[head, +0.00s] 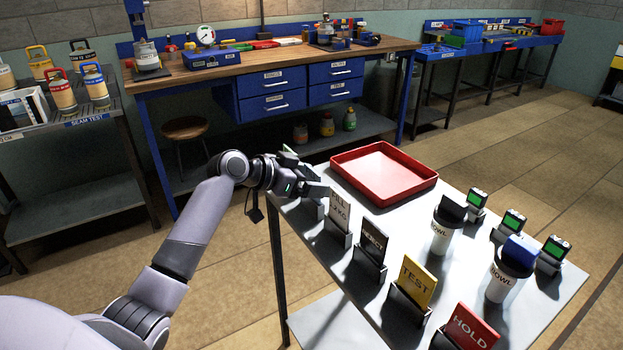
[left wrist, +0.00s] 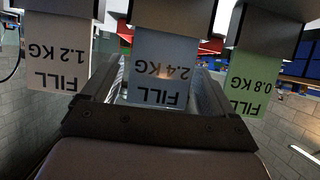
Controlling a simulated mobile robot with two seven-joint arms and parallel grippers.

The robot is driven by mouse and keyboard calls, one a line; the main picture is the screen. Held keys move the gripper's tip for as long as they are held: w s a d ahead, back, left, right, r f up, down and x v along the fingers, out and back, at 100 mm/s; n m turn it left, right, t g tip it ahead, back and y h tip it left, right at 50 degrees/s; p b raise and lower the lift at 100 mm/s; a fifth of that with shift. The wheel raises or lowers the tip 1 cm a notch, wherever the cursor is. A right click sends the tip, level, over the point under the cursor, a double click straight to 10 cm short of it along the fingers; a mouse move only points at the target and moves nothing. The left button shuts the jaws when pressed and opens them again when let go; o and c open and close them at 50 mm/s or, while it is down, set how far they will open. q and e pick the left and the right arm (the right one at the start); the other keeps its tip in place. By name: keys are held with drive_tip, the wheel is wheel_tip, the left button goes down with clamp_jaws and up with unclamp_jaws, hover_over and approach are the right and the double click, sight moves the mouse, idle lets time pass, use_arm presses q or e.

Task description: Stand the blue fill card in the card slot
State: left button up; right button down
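In the left wrist view, which is upside down, the blue fill card (left wrist: 160,72) reads "FILL 2.4 KG" and its far edge is in a holder. A white fill card (left wrist: 58,62) and a green fill card (left wrist: 252,72) flank it. My left gripper (left wrist: 160,88) has its fingers apart, one on each side of the blue card; I see no clear grip. In the head view my left gripper (head: 307,178) is at the table's left corner and hides the blue card. The white fill card (head: 339,209) shows just beside it. I cannot identify an empty card slot. My right gripper is not in view.
On the grey table (head: 400,215), a black card (head: 373,238), a yellow TEST card (head: 417,280) and a red HOLD card (head: 471,326) stand along the near edge. A red tray (head: 385,172), two white cups (head: 441,236) (head: 500,282) and small green-screened devices (head: 513,221) stand beyond.

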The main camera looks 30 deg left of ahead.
use_arm(q)
drive_tip(key=shift+o, duration=0.4)
drive_tip(key=v, duration=0.7)
idle(0.4)
